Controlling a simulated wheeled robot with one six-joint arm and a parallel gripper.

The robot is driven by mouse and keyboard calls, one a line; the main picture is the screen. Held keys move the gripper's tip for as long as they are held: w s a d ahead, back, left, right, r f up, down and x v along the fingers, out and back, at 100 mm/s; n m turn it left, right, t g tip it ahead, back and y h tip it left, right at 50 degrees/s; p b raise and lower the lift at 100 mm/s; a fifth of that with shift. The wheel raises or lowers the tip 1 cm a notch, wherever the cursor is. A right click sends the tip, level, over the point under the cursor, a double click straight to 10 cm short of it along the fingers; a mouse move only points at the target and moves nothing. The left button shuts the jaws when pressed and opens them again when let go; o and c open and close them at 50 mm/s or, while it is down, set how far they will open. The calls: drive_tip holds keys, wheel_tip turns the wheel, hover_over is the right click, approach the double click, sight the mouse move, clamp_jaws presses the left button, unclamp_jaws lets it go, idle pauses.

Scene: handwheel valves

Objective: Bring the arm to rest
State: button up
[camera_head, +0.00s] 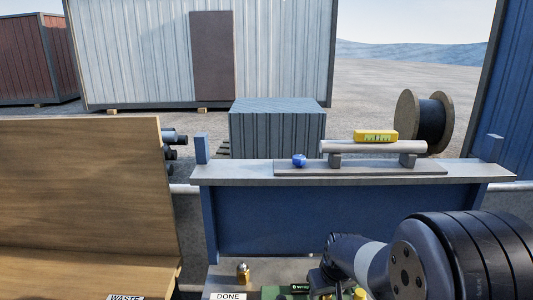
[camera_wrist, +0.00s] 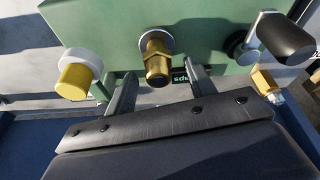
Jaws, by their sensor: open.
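My arm (camera_head: 400,265) reaches in from the lower right of the head view, bent low over the near bench. My gripper (camera_wrist: 163,82) shows in the wrist view with its two grey fingers apart. A brass threaded fitting (camera_wrist: 157,62) on a green panel (camera_wrist: 200,25) lies between the fingers in the picture, with a visible gap on each side. I see nothing gripped. In the head view the fingers are mostly hidden by the arm and the lower edge.
In the wrist view a yellow and white knob (camera_wrist: 78,75) is left, a black handle (camera_wrist: 285,38) and a brass fitting (camera_wrist: 265,82) right. In the head view, a blue-fronted shelf (camera_head: 265,215) holds a blue piece (camera_head: 299,160) and a yellow level (camera_head: 375,136). A wooden board (camera_head: 80,190) stands left.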

drive_tip(key=v, duration=0.8)
drive_tip(key=x, duration=1)
drive_tip(key=shift+w+r+p, duration=0.1)
drive_tip(key=shift+r+p, duration=0.2)
drive_tip(key=shift+p, duration=0.3)
wheel_tip(320, 180, up, 8)
drive_tip(key=p, duration=0.6)
drive_tip(key=shift+r+p, duration=0.1)
drive_tip(key=shift+p, duration=0.3)
